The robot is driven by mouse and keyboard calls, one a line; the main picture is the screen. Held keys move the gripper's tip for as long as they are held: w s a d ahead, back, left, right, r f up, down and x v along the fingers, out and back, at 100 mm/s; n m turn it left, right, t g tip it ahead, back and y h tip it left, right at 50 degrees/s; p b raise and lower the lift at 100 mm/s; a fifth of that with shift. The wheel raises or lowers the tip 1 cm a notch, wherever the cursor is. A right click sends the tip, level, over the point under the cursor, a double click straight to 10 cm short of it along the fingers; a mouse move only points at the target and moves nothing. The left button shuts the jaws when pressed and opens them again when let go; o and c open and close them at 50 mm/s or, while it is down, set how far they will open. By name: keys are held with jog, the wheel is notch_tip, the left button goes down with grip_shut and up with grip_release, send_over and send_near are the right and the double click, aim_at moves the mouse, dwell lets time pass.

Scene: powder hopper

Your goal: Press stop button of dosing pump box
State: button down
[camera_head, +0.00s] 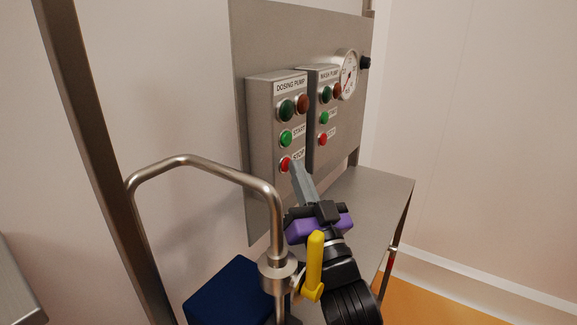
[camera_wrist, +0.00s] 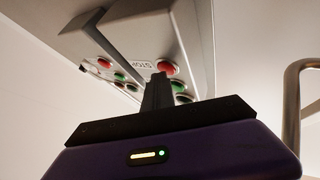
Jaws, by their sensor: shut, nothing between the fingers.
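The dosing pump box (camera_head: 262,140) is a grey metal box on an upright panel. It has a dark green and an orange-red lamp on top, a green start button (camera_head: 286,138) and, below it, a red stop button (camera_head: 285,164). My gripper (camera_head: 294,166) is shut and empty, its fingertips right beside the stop button and partly covering its label. In the wrist view the red stop button (camera_wrist: 167,67) shows just beyond the fingertips (camera_wrist: 158,77). I cannot tell whether the tips touch it.
A bent metal pipe (camera_head: 205,165) with a yellow lever (camera_head: 314,262) rises near my arm. A grey shelf (camera_head: 375,200) lies below.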

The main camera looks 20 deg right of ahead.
jog(key=shift+s+d+r+p, duration=0.1)
jog(key=shift+s+p, duration=0.1)
jog(key=shift+p, duration=0.3)
jog(key=shift+s+d+p, duration=0.3)
jog(key=shift+s+p, duration=0.2)
jog(key=shift+p, duration=0.25)
jog(key=shift+p, duration=0.35)
jog(key=s+d+p, duration=0.1)
jog(key=s+p, duration=0.1)
jog(key=p, duration=0.3)
jog(key=s+d+p, duration=0.2)
jog(key=p, duration=0.3)
jog(key=shift+p, duration=0.3)
